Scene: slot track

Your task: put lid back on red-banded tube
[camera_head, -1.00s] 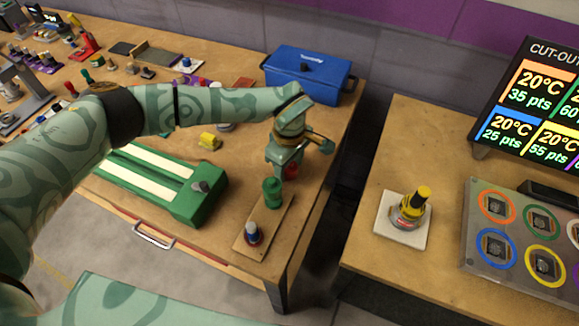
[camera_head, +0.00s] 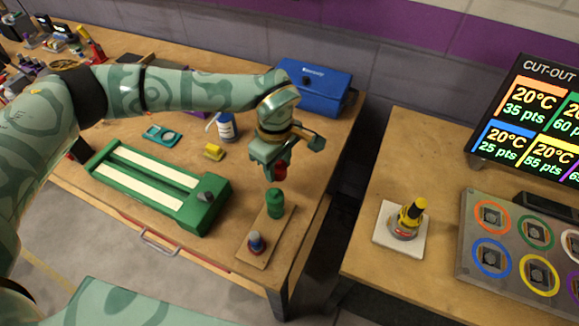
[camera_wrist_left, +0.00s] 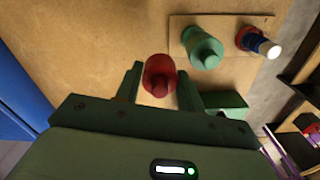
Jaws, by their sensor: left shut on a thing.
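A red lid (camera_head: 281,172) is held between the fingers of my left gripper (camera_head: 274,168); the lid (camera_wrist_left: 159,75) also shows between both fingers in the left wrist view. My left gripper is shut on it, above the bench just behind a small wooden board (camera_head: 252,255). The red-banded tube (camera_head: 255,243) stands upright at the near end of this board, with a blue and white upper part. It also shows at upper right in the left wrist view (camera_wrist_left: 258,42). A green capped tube (camera_head: 275,203) stands at the board's far end, between the lid and the red-banded tube.
A green rack with pale strips (camera_head: 150,182) lies left of the board. A blue toolbox (camera_head: 318,90) and a blue and white bottle (camera_head: 226,128) stand behind. A gap separates this bench from the right one, which bears a yellow-topped item (camera_head: 408,220) on a white plate.

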